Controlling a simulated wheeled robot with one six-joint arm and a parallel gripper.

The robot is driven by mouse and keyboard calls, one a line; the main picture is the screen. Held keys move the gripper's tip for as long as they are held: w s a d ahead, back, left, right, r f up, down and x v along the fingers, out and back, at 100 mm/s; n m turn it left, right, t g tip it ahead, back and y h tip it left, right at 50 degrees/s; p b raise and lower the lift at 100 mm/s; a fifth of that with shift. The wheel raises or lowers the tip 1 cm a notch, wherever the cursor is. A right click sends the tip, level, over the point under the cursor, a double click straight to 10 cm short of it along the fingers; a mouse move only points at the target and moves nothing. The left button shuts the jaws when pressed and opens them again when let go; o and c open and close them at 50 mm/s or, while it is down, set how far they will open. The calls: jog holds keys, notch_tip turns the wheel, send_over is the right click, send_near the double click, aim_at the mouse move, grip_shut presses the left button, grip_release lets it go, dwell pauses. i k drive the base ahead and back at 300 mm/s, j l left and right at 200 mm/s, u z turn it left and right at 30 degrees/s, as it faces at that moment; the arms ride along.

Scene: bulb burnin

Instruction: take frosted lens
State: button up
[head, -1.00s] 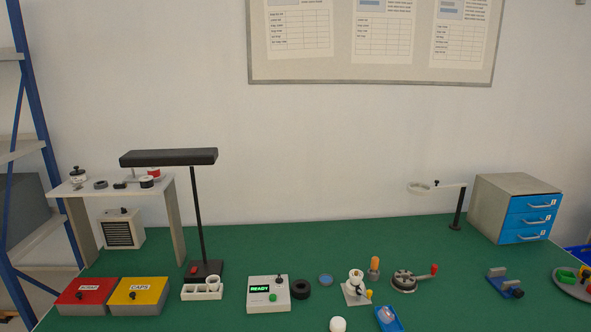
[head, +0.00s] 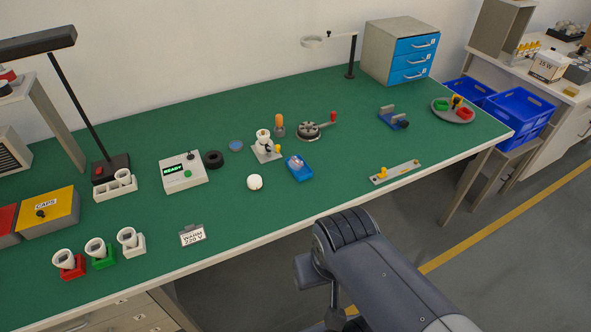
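A small white rounded piece (head: 254,182) lies alone on the green bench top, near its middle; it looks like the frosted lens, but I cannot be sure at this size. A flat blue disc with a dark rim (head: 236,145) lies behind it. My arm reaches in from the bottom right, in front of the bench edge and apart from the white piece. I cannot make out my gripper's fingers.
The green bench (head: 330,95) holds a READY tester (head: 183,172), a dark ring (head: 213,159), a bulb stand (head: 266,147) and a blue tray-like item (head: 299,168). Cups in coloured holders (head: 101,252) stand front left. The front middle is mostly clear.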

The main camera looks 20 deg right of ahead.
aim_at(254, 182)
jog(key=i+l+u, duration=0.1)
jog(key=i, duration=0.35)
jog(key=i+l, duration=0.1)
jog(key=i, duration=0.35)
jog(key=u, duration=0.05)
